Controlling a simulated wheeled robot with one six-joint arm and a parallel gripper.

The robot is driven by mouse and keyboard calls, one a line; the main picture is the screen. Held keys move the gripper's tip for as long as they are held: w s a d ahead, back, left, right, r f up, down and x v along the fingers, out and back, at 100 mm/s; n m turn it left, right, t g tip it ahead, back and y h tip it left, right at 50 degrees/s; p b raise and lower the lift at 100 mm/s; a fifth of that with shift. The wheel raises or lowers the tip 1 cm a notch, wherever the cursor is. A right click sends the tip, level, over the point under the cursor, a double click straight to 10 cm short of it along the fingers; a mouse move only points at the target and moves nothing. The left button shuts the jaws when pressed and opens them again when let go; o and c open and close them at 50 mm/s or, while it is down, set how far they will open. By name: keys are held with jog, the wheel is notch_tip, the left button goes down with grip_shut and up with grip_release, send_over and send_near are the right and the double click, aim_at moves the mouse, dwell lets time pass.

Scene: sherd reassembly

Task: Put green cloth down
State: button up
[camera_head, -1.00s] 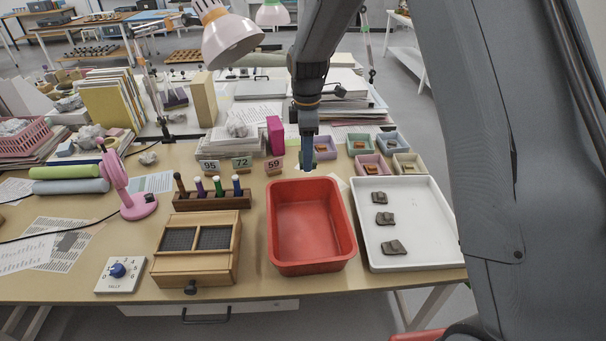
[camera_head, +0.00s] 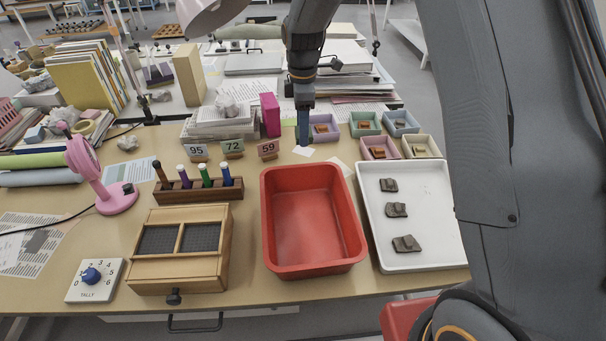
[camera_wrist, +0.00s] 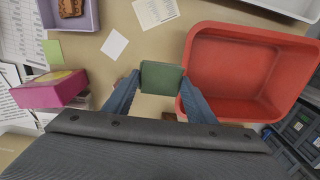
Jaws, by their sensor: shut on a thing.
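The green cloth (camera_wrist: 161,77) looks like a small dark green folded block in the wrist view. My gripper (camera_wrist: 158,92) is shut on it, with one blue-grey finger at each side. In the head view my gripper (camera_head: 303,132) points down behind the red tray (camera_head: 314,257), and the cloth cannot be made out there. In the wrist view the cloth is just left of the red tray's wall, over the tan table. How high it is above the table cannot be told.
Small coloured bins (camera_head: 380,147) stand right of my gripper, and a magenta box (camera_head: 270,114) and number cards (camera_head: 232,148) stand left. A white tray (camera_head: 431,216) with three dark sherds (camera_head: 396,210) lies right of the red tray. The red tray is empty.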

jog(key=f+b, duration=0.1)
jog(key=w+f+b, duration=0.1)
jog(key=f, duration=0.1)
jog(key=f+b, duration=0.1)
jog(key=b, duration=0.1)
jog(key=shift+w+f, duration=0.3)
jog(key=shift+f+p, duration=1)
jog(key=shift+f, duration=4.05)
jog(key=shift+f, duration=0.15)
jog(key=o, duration=1.1)
notch_tip(320, 180, up, 12)
jog(key=b, duration=0.2)
jog(key=shift+r+b, duration=0.2)
jog(key=shift+b, duration=0.1)
jog(key=s+d+m, duration=0.4)
jog(key=s+m, duration=0.2)
jog(key=s, duration=0.3)
jog(key=s+d+r+m, duration=0.1)
jog(key=s+d+m, duration=0.4)
jog(key=s, duration=0.4)
jog(key=s+d+m, duration=0.4)
jog(key=s+m, duration=0.3)
jog(key=s, duration=0.2)
jog(key=shift+s+d+r, duration=0.2)
jog(key=shift+s, duration=0.2)
